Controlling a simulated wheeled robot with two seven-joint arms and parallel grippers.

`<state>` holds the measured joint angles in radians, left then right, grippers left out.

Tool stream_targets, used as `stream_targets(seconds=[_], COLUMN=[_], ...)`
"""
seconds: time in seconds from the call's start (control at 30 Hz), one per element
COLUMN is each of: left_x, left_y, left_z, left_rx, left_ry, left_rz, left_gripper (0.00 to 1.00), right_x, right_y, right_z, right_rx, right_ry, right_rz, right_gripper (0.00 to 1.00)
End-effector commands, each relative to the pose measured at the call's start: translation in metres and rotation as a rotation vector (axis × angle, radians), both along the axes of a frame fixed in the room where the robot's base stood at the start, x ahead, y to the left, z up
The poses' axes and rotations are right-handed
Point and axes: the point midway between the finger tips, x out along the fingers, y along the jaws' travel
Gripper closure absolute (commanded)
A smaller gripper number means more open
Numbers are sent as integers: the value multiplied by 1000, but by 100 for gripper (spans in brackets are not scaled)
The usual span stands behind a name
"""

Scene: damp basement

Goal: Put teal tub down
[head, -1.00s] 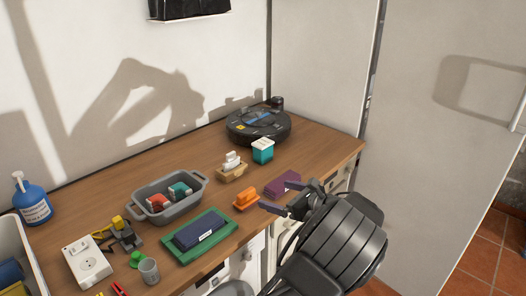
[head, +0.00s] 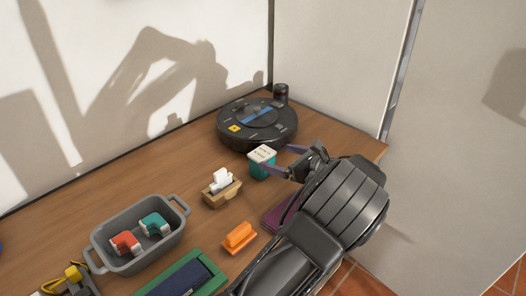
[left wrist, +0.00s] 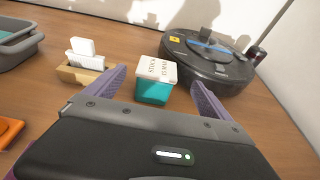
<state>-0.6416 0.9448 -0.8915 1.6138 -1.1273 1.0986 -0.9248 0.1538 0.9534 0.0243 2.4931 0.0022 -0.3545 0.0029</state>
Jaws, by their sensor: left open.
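The teal tub (head: 261,171) with a white printed lid stands upright on the wooden counter, beside the robot vacuum. My left gripper (head: 281,157) is open, its purple fingers reaching toward the tub from the right. In the left wrist view, the teal tub (left wrist: 153,92) shows between the two spread fingertips, with the jaws not closed on it. Whether either finger touches it I cannot tell. My right gripper is not in view.
The black robot vacuum (head: 257,125) sits right behind the tub. A wooden holder with white cards (head: 221,190) stands to the left. An orange piece (head: 238,238), a purple item (head: 280,217) and a grey basin (head: 112,266) are nearer. Bare counter (head: 165,175) lies at the left.

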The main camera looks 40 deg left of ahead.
Motion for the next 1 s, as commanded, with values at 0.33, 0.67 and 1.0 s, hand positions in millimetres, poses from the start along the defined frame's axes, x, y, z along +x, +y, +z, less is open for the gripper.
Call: stream_targets(seconds=[0.33, 0.67, 1.0], left_x=[0, 2, 2], left_y=[2, 25, 33], left_z=[0, -8, -9], left_rx=[0, -1, 1], left_ry=[0, 0, 1], left_rz=[0, 0, 2], left_gripper=[6, 6, 6], right_x=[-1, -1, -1], right_y=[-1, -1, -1], right_z=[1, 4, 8], right_rx=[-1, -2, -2], right_ry=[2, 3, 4], right_rz=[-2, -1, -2], right_gripper=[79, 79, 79])
